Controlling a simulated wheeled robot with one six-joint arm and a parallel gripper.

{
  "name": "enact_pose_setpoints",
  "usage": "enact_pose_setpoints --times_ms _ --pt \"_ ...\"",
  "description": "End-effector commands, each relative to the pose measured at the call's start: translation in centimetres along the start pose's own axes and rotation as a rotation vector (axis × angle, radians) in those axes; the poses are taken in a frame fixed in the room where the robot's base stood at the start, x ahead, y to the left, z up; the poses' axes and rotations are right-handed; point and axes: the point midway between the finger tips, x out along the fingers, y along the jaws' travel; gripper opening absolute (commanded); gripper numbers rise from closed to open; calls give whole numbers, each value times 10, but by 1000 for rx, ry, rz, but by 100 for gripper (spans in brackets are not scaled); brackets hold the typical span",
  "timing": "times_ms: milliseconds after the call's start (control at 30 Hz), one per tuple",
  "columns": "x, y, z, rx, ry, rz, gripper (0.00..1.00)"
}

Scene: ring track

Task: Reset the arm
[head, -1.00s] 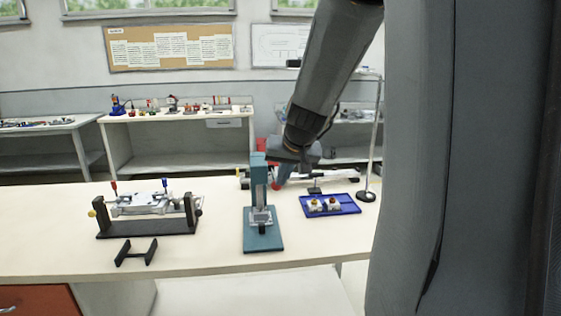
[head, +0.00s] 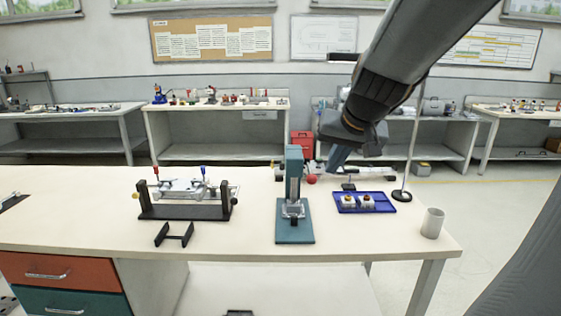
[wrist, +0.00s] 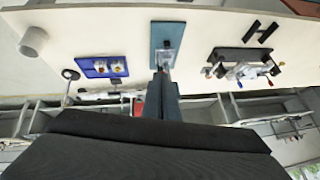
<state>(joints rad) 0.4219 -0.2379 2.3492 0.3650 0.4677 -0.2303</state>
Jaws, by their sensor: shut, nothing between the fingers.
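My gripper (head: 337,159) hangs at the end of my raised dark arm, above the back of the table, just right of the teal press (head: 294,226). Its blue-grey fingers are together, with nothing visible between them. The dark body of my wrist fills the bottom of the wrist view, where the press (wrist: 167,36) stands in the upper middle. I cannot tell the exact gap between the gripper and the press column.
The white table (head: 80,215) carries a black-framed fixture (head: 186,212), a small black stand (head: 174,238), a blue tray (head: 376,208) with two small parts, a round-based pole (head: 402,195) and a grey cup (head: 432,223). Benches (head: 215,120) line the wall.

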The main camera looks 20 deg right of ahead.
Motion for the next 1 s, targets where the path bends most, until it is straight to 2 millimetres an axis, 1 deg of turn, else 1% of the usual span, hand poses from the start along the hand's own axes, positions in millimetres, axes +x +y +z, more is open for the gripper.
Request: enact_pose_setpoints --times_ms 100,167,267,367,400,467,500,567,600,700,800,833,1000 --pt "0 0 1 -1 -2 0 0" --pt "3 -2 6 -8 -14 -1 0" --pt "19 -13 30 -44 -74 -4 0" --pt "44 -30 75 -118 -180 -4 0" --pt "54 -36 97 -155 -230 -3 0" --pt "66 -45 130 -214 -302 2 0" --pt "73 -49 152 -253 -349 7 0" --pt "80 -53 182 -311 -411 15 0" --pt "83 -55 201 -346 -448 21 0" --pt "88 -56 235 -416 -517 35 0" --pt "89 -55 252 -454 -551 44 0" --pt "89 -54 255 -460 -556 45 0" --pt "89 -54 257 -464 -559 47 0"
